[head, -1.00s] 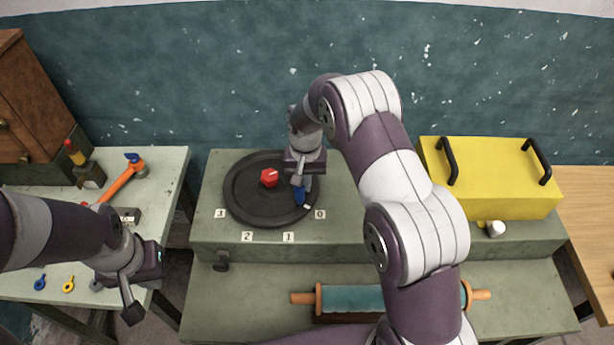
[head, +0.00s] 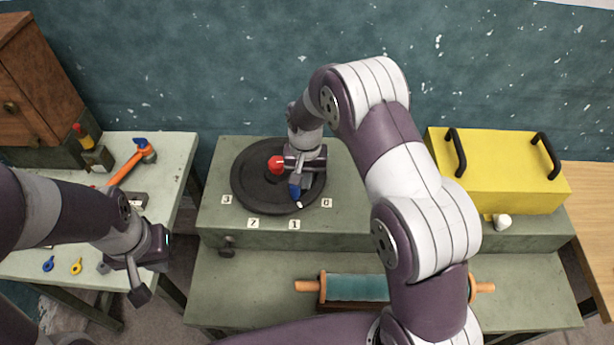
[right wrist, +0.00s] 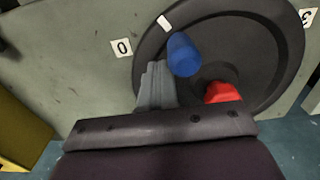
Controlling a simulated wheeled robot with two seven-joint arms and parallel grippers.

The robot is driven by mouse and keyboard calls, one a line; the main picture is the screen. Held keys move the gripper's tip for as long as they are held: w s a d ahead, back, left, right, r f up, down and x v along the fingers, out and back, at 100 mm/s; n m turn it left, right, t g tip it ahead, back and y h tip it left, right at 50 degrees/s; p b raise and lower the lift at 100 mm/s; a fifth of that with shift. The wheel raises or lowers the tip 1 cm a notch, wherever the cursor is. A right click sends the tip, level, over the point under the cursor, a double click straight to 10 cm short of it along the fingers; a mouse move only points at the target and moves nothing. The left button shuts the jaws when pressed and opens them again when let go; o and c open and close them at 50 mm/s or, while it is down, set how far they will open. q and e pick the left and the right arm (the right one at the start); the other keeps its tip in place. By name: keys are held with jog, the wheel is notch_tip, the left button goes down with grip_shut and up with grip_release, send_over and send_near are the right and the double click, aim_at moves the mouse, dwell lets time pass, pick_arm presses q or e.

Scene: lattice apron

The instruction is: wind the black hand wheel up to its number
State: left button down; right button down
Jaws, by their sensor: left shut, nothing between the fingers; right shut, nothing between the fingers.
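The black hand wheel (head: 246,196) lies flat on the green bench, with a red hub (head: 275,165) and an upright blue handle (head: 295,190) near its rim. A white mark (head: 299,205) on the rim by the handle sits between the number plates 0 (head: 327,202) and 1 (head: 294,224). My right gripper (right wrist: 157,86) is shut and empty, its fingers right beside the blue handle (right wrist: 183,55); I cannot tell whether they touch. My left gripper (head: 140,296) is shut and empty, low at the left, away from the wheel.
Plates 2 (head: 253,222) and 3 (head: 227,199) continue around the wheel. A yellow box (head: 500,185) with black handles stands right. A teal roller (head: 355,287) lies on the lower bench. The left table (head: 175,150) holds a hammer (head: 128,165) and small tools.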

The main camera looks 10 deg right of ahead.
jog(key=shift+s+a+p, duration=0.2)
jog(key=shift+a+p, duration=0.2)
jog(key=shift+a, duration=0.65)
dwell(1.5)
jog(key=shift+d, duration=0.1)
jog(key=shift+d, duration=1.45)
notch_tip(320, 180, up, 8)
jog(key=p, duration=0.6)
jog(key=shift+w, duration=0.1)
jog(key=s+d+r+n+b, duration=0.1)
jog(key=s+d+r, duration=0.1)
jog(key=s, duration=0.7)
jog(key=s+d+r+n+t+b, duration=0.1)
jog(key=s+r, duration=0.3)
jog(key=s, duration=0.6)
jog(key=shift+d+r+n+b, duration=0.35)
jog(key=shift+d+n+b, duration=0.1)
jog(key=shift+n+b, duration=0.25)
